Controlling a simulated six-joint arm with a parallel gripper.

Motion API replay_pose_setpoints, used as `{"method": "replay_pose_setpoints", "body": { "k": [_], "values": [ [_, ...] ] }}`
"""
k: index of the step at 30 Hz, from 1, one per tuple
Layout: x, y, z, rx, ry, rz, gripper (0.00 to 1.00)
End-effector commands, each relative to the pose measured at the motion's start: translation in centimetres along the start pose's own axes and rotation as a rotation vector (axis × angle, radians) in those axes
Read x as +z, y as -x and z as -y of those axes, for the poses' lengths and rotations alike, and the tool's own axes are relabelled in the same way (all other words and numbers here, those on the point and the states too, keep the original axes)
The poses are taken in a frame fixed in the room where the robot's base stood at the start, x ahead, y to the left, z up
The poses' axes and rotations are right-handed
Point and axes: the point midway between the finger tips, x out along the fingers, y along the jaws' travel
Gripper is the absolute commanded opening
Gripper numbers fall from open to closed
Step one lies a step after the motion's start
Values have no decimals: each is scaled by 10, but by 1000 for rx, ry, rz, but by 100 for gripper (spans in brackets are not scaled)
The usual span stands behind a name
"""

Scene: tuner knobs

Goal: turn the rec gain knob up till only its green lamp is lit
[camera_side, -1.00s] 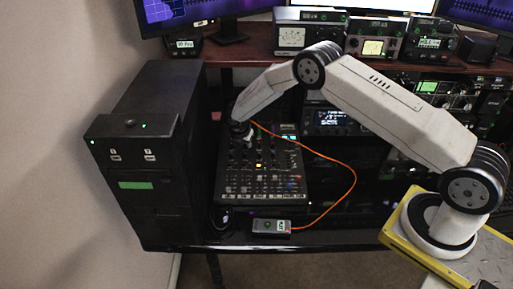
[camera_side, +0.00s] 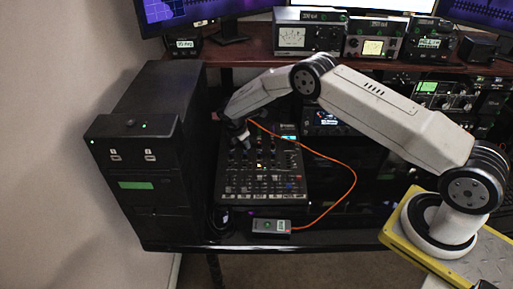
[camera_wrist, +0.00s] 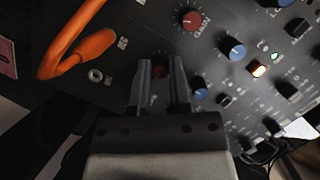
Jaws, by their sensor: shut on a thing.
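The mixer (camera_side: 262,190) lies on the desk with several knobs on its dark face. In the wrist view a red knob (camera_wrist: 159,72) sits between the fingers of my gripper (camera_wrist: 160,80), which is shut on it. Its label is hidden. A second red knob (camera_wrist: 190,20) marked GAIN stands apart, beyond the fingers. An orange lamp (camera_wrist: 258,69) glows brightly, and a smaller green light (camera_wrist: 274,57) shows beside it. In the side view my gripper (camera_side: 244,140) reaches down to the upper left of the mixer, and a yellow-orange light (camera_side: 258,165) shows on the panel.
An orange cable (camera_side: 335,165) runs from the mixer to a small box (camera_side: 270,226) at the desk's front. A black tower (camera_side: 160,150) stands close on the left.

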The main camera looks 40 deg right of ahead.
Motion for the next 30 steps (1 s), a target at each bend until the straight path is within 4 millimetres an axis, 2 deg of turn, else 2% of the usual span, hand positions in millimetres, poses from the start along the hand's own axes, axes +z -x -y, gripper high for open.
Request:
{"method": "replay_pose_setpoints", "body": {
  "k": [12,29,30],
  "values": [
    [1,0,-1,-80,-253,1,0],
    [2,0,-1,-94,-297,2,0],
    [2,0,-1,-94,-297,2,33]
  ]
}}
